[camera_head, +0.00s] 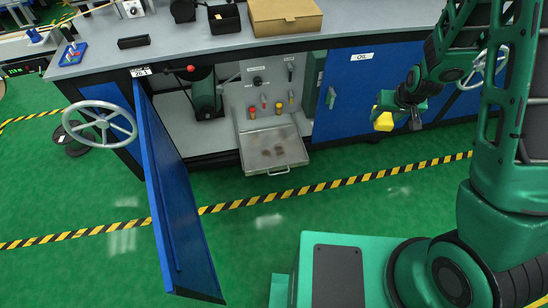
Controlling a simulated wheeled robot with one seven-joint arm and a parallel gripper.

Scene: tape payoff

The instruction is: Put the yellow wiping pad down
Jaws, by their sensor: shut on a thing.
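The yellow wiping pad (383,119) is held at the end of my arm, to the right of the open cabinet bay. My gripper (391,110) is shut on the pad, in front of the blue door marked OIL. The fingertips are small here and partly hidden by the pad. The pad appears to be in the air, apart from the door and the floor.
A blue door (175,195) stands swung open on the left. A metal drip tray (272,150) with dark spots juts from the open bay. A grey worktop (220,45) carries a cardboard box (284,15) and dark bins. Green floor (330,210) in front is clear.

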